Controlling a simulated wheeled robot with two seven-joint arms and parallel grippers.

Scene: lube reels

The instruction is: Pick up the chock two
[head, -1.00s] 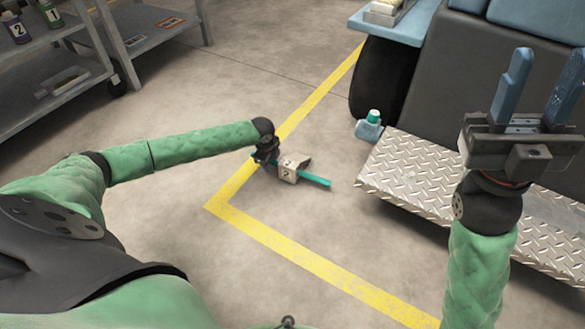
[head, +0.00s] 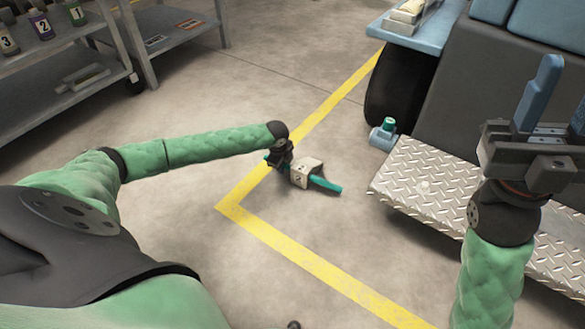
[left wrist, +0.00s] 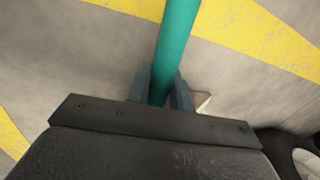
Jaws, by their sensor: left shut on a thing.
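The chock two (head: 307,170) shows as a small beige block with a dark mark, with a teal bar (head: 325,184) running past it. It is on or just above the concrete floor, right of the yellow line; I cannot tell if it touches. My left gripper (head: 284,160) is at its left side. In the left wrist view the teal bar (left wrist: 176,45) lies between the blue-grey fingers (left wrist: 160,90), which are shut on it. The block is mostly hidden there. My right gripper (head: 562,88) is open and empty, raised at the right.
A grey shelf (head: 70,95) with numbered bottles stands at the upper left.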

